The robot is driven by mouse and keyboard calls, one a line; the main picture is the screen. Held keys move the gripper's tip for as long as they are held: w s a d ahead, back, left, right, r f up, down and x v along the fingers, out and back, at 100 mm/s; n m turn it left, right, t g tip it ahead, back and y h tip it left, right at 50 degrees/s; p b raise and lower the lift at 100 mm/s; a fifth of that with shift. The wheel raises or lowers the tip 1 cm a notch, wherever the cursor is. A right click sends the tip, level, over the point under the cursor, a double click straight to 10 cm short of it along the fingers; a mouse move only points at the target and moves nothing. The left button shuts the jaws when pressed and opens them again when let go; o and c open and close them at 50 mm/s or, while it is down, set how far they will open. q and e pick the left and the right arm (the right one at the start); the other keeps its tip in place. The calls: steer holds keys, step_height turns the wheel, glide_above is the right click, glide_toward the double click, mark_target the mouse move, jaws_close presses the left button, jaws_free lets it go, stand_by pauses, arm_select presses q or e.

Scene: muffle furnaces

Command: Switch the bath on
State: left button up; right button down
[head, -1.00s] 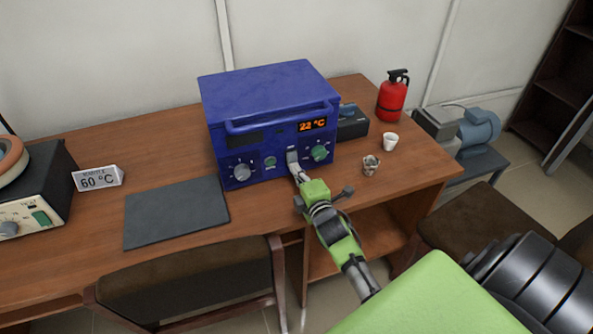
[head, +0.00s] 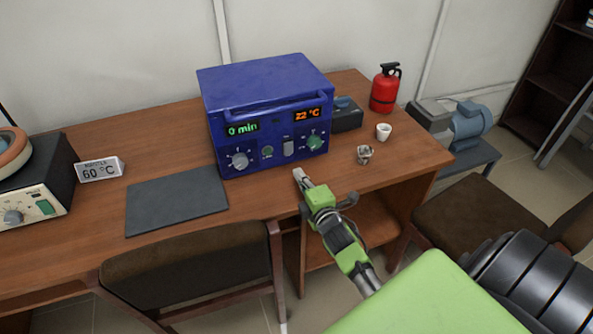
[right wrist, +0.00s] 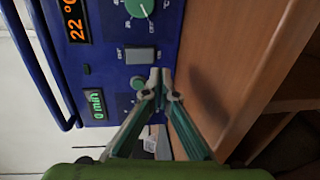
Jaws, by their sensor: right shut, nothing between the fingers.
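The blue box-shaped bath (head: 265,85) stands on the wooden table. Its front has a green display reading 0 min (head: 242,129) and an orange display reading 22 °C (head: 307,114), both lit. A grey rocker switch (head: 289,147) sits between a grey knob (head: 239,160) and a green knob (head: 314,142). The switch also shows in the right wrist view (right wrist: 140,54). My right gripper (head: 299,174) is shut and empty, just in front of and below the switch, apart from the panel. In the right wrist view its fingertips (right wrist: 160,76) meet. My left gripper is out of view.
A white cup (head: 383,132), a small metal cup (head: 365,155) and a red extinguisher (head: 384,90) stand right of the bath. A dark mat (head: 177,200) and a 60 °C sign (head: 100,169) lie left. Chairs (head: 195,265) stand at the front edge.

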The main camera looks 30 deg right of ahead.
steer(key=s, duration=0.2)
steer(key=s+a, duration=0.1)
steer(key=s, duration=0.1)
steer(key=s+f+b, duration=0.1)
steer(key=s, duration=0.1)
steer(key=shift+s+a, duration=0.1)
steer(key=shift+a, duration=0.05)
steer(key=shift+s+f, duration=0.1)
steer(key=shift+s, duration=0.1)
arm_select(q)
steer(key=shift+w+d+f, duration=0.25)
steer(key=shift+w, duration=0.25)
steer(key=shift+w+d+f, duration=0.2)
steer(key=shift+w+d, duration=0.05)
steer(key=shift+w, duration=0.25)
arm_select(e)
steer(key=shift+s, duration=0.1)
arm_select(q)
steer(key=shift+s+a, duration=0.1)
